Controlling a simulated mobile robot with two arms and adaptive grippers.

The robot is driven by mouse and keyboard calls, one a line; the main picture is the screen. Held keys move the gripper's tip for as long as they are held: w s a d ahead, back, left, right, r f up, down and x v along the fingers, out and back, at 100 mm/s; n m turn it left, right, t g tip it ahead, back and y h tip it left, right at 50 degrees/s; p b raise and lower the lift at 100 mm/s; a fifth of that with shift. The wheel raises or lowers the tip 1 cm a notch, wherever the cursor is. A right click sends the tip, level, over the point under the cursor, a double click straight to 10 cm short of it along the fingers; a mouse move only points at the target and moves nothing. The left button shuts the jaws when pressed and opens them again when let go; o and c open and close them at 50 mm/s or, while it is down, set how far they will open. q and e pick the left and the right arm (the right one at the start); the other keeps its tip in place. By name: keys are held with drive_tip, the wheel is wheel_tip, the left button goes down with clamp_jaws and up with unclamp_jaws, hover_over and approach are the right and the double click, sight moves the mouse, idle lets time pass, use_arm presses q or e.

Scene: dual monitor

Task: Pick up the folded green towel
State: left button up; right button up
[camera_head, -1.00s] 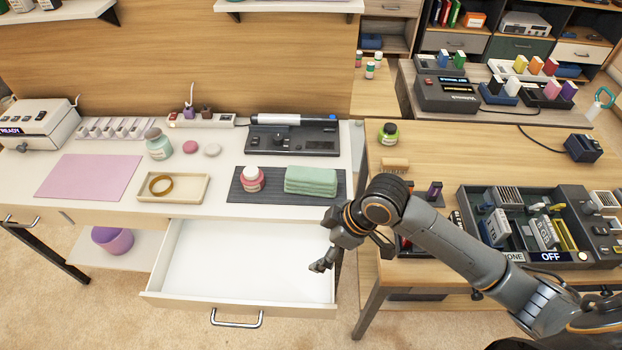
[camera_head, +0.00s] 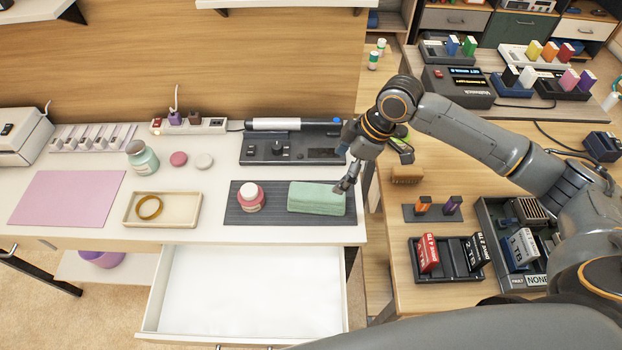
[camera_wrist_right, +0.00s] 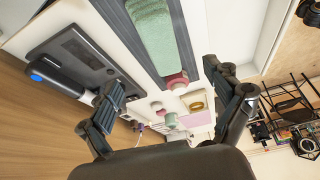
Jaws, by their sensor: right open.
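The folded green towel (camera_head: 317,198) lies on a dark grey ribbed mat (camera_head: 240,214) on the white desk. It also shows in the right wrist view (camera_wrist_right: 152,32), at the top, ahead of the fingers. My right gripper (camera_head: 346,183) is at the towel's right end, close above the mat's right edge in the head view; I cannot tell whether it touches. In the right wrist view its two fingers (camera_wrist_right: 172,100) are spread wide with nothing between them. My left gripper is not in view.
A dark device with a pen-like bar (camera_head: 290,147) lies behind. An open, empty drawer (camera_head: 245,290) juts out below the desk. A wooden table with drive trays (camera_head: 446,260) is at right.

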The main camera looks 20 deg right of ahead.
sight(322, 189)
drive_tip(key=x, duration=0.7)
drive_tip(key=shift+a+f, duration=0.25)
drive_tip(key=shift+f, duration=0.05)
drive_tip(key=shift+f+p, duration=0.25)
drive_tip(key=shift+p, duration=0.05)
drive_tip(key=x, duration=0.1)
drive_tip(key=p+x, duration=0.1)
drive_tip(key=shift+w+a+f, duration=0.1)
drive_tip(key=shift+w+f, duration=0.2)
drive_tip(key=shift+f, duration=0.05)
drive_tip(key=shift+x, duration=1.1)
drive_tip(key=shift+w+f, duration=0.1)
drive_tip(key=shift+f, duration=0.05)
drive_tip(key=shift+c, duration=1.1)
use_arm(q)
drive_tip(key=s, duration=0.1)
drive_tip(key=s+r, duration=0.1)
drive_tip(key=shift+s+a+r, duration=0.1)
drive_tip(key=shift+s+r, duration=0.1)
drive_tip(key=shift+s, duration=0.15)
use_arm(e)
drive_tip(key=c, duration=1.1)
